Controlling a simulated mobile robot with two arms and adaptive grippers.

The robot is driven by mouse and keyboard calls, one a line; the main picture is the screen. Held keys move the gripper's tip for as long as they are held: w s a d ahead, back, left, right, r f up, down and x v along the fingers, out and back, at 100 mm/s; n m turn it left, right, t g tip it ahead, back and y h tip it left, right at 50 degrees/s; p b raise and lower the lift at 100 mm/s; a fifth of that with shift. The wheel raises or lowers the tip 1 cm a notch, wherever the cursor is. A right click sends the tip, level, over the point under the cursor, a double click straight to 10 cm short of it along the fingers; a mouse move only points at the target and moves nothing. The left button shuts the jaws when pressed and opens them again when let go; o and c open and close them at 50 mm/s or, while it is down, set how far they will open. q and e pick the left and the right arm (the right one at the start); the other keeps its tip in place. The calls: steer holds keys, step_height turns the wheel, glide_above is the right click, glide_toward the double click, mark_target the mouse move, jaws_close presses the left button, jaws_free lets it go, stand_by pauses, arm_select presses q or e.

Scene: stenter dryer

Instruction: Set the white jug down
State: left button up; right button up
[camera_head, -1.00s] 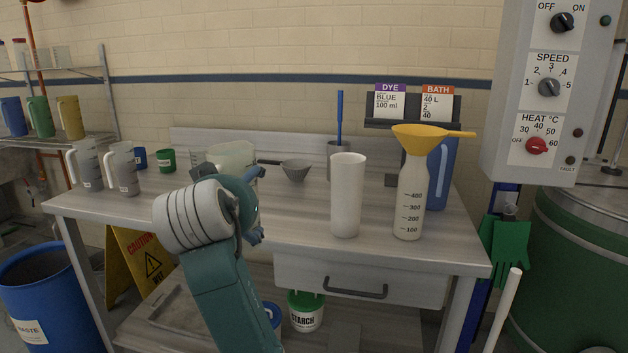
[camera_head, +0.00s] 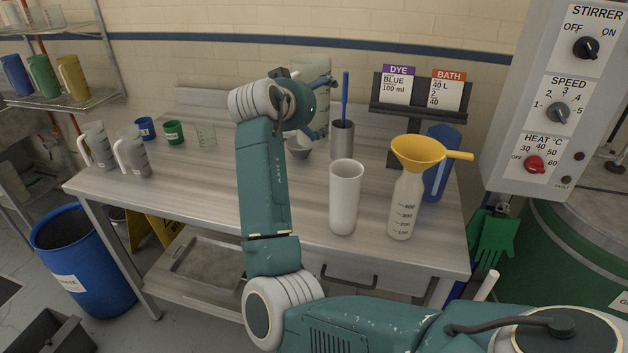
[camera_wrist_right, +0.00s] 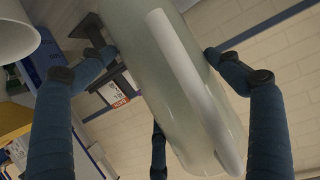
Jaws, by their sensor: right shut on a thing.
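The white jug (camera_head: 312,69) shows in the head view behind my right wrist, partly hidden by it, toward the back of the worktable. In the right wrist view the pale, translucent jug (camera_wrist_right: 165,75) fills the middle, tilted in the picture, with its long handle along the body. My right gripper (camera_head: 322,108) has its dark blue fingers around the jug and is shut on it. The jug's base is hidden in the head view, so its contact with the table cannot be told. My left gripper is not in view.
On the worktable (camera_head: 195,200) stand a white cylinder (camera_head: 345,195), a bottle with a yellow funnel (camera_head: 407,205), a blue jug (camera_head: 438,165), a grey cup with a blue rod (camera_head: 342,140) and a grey bowl (camera_head: 298,147). Two grey jugs stand left. The table's left middle is clear.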

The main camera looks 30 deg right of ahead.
step_height(320, 180, down, 19)
steer(key=p, duration=0.3)
steer(key=shift+p, duration=0.3)
steer(key=o, duration=1.6)
steer(key=shift+f, duration=0.1)
steer(key=shift+s, duration=0.1)
